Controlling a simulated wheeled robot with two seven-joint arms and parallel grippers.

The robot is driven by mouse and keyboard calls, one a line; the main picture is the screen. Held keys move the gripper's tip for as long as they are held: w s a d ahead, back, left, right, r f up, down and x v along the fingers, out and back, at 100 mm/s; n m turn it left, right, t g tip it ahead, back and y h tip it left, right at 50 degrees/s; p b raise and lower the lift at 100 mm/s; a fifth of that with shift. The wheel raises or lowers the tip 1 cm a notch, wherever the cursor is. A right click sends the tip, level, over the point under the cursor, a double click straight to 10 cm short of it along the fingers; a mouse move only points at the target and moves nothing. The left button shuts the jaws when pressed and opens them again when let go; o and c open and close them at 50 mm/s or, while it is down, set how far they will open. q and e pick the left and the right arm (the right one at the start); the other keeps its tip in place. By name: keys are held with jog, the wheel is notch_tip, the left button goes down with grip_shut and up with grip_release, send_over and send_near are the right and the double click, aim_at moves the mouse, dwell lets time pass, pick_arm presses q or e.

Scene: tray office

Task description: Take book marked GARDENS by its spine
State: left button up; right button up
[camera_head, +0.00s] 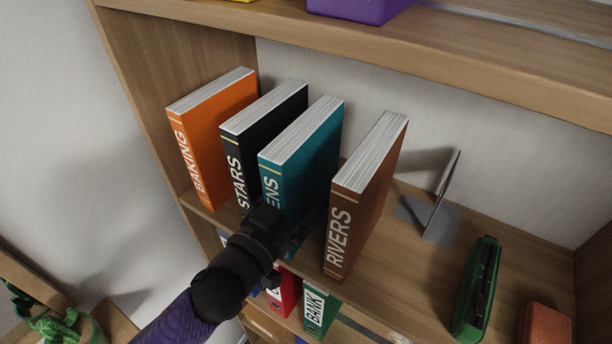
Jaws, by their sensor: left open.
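The teal book (303,147) stands upright on the wooden shelf, third from the left. Its spine label shows only the letters "ENS"; the lower spine is hidden behind my left gripper. My left gripper (290,228), black on a purple arm, is open at the lower part of this spine. Its fingertips are mostly hidden, and I cannot tell whether they touch the book. The black STARS book (264,113) stands close on the left of the teal one. The brown RIVERS book (366,190) stands to its right with a gap between. My right gripper is not in view.
The orange BAKING book (213,128) stands at the far left. A grey metal bookend (436,212), a green object (476,290) and a reddish-brown block (545,324) are to the right. Binders stand on the shelf below. The upper shelf (400,50) overhangs the books.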

pick_arm(q)
grip_shut()
jog(key=shift+r, duration=0.1)
dwell(0.5)
